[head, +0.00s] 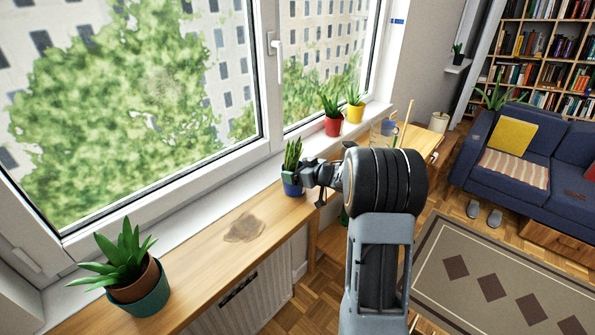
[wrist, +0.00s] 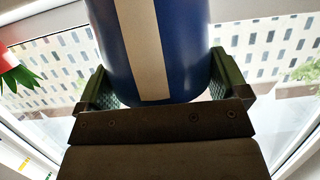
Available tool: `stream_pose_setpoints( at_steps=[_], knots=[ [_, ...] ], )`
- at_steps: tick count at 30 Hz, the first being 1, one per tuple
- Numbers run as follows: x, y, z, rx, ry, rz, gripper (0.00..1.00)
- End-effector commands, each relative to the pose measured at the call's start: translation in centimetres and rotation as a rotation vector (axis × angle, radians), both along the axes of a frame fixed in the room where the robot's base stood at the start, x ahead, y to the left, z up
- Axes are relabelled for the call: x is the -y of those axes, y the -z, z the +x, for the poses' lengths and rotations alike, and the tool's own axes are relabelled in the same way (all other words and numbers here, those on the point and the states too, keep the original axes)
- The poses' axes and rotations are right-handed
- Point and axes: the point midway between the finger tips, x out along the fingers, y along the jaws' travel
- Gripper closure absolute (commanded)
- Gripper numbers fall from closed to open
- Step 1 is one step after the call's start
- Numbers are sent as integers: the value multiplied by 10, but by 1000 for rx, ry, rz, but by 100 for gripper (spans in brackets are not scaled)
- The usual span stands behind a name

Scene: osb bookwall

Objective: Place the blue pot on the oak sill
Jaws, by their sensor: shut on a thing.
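The blue pot (head: 291,187) holds a spiky green plant and is at the window side of the oak sill (head: 190,262), near its middle. My gripper (head: 296,178) reaches it from the right and is shut on it. In the wrist view the blue pot (wrist: 195,45), with a pale vertical stripe, fills the space between the two fingers of my gripper (wrist: 163,88). The pot looks upright in the head view. Its base appears at the sill's surface, but I cannot tell whether it touches. My arm hides part of the sill to the right.
A plant in a teal pot (head: 143,291) stands on the sill at front left. A brown stain (head: 243,228) marks the bare wood between. A red pot (head: 333,126) and a yellow pot (head: 355,113) stand farther back by the window. A radiator (head: 240,296) is below the sill.

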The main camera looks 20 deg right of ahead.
Motion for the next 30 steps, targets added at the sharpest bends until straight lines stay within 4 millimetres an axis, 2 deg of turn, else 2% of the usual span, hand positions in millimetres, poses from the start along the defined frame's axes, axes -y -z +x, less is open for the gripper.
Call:
stream_pose_setpoints(
  at_steps=[8, 9, 10, 20, 23, 30],
  knots=[
    [0, 3, 0, 2, 0, 0, 64],
    [0, 3, 0, 0, 0, -1, 4],
    [0, 3, 0, 0, 0, 0, 1],
    [1, -3, -1, 1, 1, -1, 0],
    [7, -6, -12, 2, 5, -1, 0],
    [27, -20, -53, 2, 5, -2, 0]
  ],
)
